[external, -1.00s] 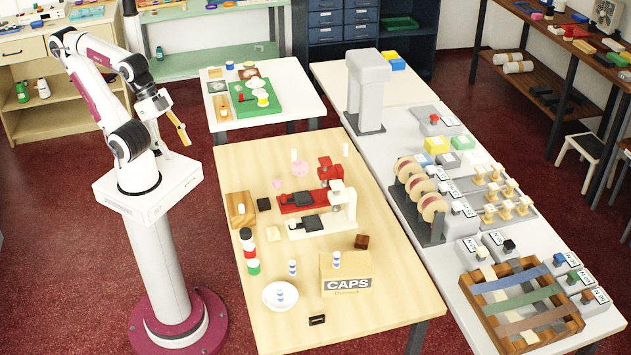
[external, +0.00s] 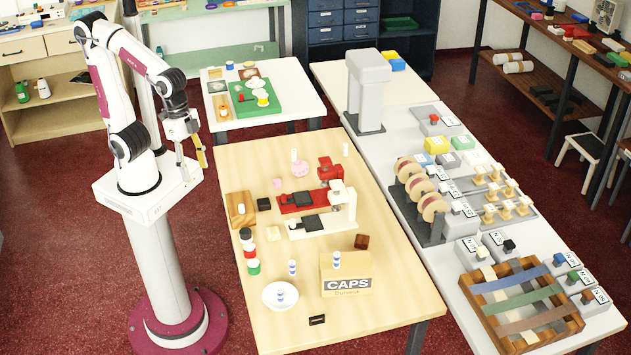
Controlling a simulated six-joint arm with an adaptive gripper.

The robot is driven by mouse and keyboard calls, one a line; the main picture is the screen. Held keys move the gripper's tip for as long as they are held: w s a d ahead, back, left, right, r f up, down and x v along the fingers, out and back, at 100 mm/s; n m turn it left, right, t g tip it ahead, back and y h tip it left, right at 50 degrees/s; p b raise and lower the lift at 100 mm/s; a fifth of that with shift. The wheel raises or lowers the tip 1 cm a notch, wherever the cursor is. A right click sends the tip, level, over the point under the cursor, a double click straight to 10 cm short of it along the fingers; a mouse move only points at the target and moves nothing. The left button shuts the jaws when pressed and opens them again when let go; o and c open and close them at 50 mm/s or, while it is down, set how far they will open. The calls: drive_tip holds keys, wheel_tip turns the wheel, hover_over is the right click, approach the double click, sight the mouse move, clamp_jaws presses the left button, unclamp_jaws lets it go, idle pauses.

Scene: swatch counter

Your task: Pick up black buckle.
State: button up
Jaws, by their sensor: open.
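The black buckle (external: 317,320) is a small dark flat piece with a light slot. It lies on the front edge area of the light wooden table (external: 290,338), in front of the white bowl (external: 268,300) and the CAPS box (external: 346,279). My gripper (external: 192,168) hangs in the air to the left of the table's back half, fingers pointing down. It is open and empty, far from the buckle and up and to the left of it in the picture.
Red (external: 303,201) and cream (external: 313,227) presses stand mid-table. A stack of caps (external: 250,252), a wooden block (external: 240,208) and a small black square piece (external: 263,204) line the left side. The table's front right is clear.

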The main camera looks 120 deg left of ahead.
drive_tip(key=w+d+f+n+h, duration=0.1)
drive_tip(key=w+f+n, duration=0.4)
drive_tip(key=w, duration=0.6)
drive_tip(key=w+d+f+n+h, duration=0.1)
drive_tip(key=w+d+f+n, duration=0.3)
drive_tip(key=w, duration=0.8)
drive_tip(key=w+d+f+n+h, duration=0.2)
drive_tip(key=w+f+n, duration=0.3)
drive_tip(key=w, duration=0.6)
drive_tip(key=shift+w+d+f+n+t, duration=0.3)
drive_tip(key=shift+d+f+n+t, duration=0.1)
drive_tip(key=shift+d+n, duration=0.3)
drive_tip(key=w+n, duration=0.1)
drive_tip(key=w, duration=0.1)
drive_tip(key=w+n+t, duration=0.1)
drive_tip(key=w+n, duration=0.1)
drive_tip(key=w+d+n+h, duration=0.1)
drive_tip(key=w, duration=0.1)
drive_tip(key=shift+w+f, duration=0.15)
drive_tip(key=shift+w, duration=0.05)
drive_tip(key=w+r+n+t, duration=0.2)
drive_tip(key=w+r+n, duration=0.2)
drive_tip(key=w+n, duration=0.1)
drive_tip(key=shift+d+r+n, duration=0.2)
drive_tip(key=shift+r+n, duration=0.15)
drive_tip(key=shift+n, duration=0.55)
drive_tip(key=shift+f, duration=0.1)
